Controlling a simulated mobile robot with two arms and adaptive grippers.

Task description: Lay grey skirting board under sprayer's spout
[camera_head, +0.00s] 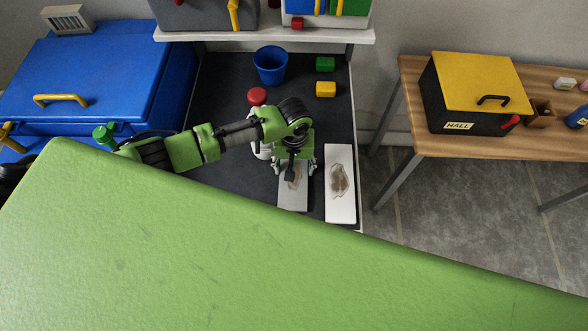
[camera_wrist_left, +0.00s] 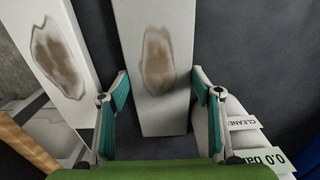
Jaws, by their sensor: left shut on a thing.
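The grey skirting board (camera_head: 292,201) lies on the dark shelf top, with a brown stain on its face; it also shows in the middle of the left wrist view (camera_wrist_left: 155,110). My left gripper (camera_head: 295,170) is over it, its teal fingers (camera_wrist_left: 160,84) shut on the board's two long edges. The white sprayer (camera_head: 262,149) stands just left of the gripper, mostly hidden by my arm in the head view. Its labels "CLEANER" and "0.0 bar" show at right in the wrist view (camera_wrist_left: 243,124). I cannot make out its spout. My right gripper is not in view.
A white board (camera_head: 341,205) with a brown stain lies close to the right. A blue bucket (camera_head: 270,66), a red round thing (camera_head: 257,96), and green (camera_head: 325,64) and yellow (camera_head: 326,89) blocks stand behind. A blue chest (camera_head: 90,75) is left. The wooden table (camera_head: 405,100) is right.

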